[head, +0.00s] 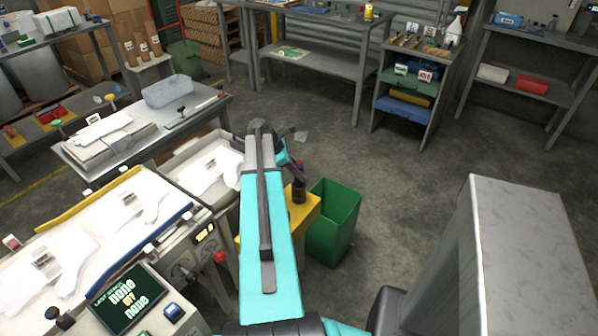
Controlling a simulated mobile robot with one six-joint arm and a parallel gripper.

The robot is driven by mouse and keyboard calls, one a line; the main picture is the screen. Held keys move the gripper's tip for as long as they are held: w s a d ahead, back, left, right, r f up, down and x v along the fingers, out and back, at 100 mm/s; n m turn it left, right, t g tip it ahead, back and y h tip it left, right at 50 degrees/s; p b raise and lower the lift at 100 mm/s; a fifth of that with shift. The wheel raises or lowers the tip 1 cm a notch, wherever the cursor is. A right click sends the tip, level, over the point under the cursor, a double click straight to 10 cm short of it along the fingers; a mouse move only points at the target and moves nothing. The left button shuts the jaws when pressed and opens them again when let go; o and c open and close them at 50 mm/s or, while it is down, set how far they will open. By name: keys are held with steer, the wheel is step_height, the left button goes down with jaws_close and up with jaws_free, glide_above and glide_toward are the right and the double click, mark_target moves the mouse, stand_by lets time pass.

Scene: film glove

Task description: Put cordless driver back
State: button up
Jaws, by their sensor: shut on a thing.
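My teal arm reaches forward through the middle of the head view, and my gripper (289,160) at its far end is mostly hidden behind the arm. It is shut on a dark thing (299,190), which looks like the cordless driver, though only a small part shows. This dark thing is just at or above a yellow stand (304,214). I cannot tell whether it touches the stand.
A green bin (333,222) stands right of the yellow stand. A bench with white gloves (75,245) and a control screen (124,299) lies left. A grey cabinet (530,240) is at right. Shelves with tools (418,80) stand behind open floor.

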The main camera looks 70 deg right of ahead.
steer(key=o, duration=1)
steer(key=shift+f, duration=0.1)
steer(key=shift+o, duration=0.2)
steer(key=b+v, duration=0.2)
steer(key=v, duration=1)
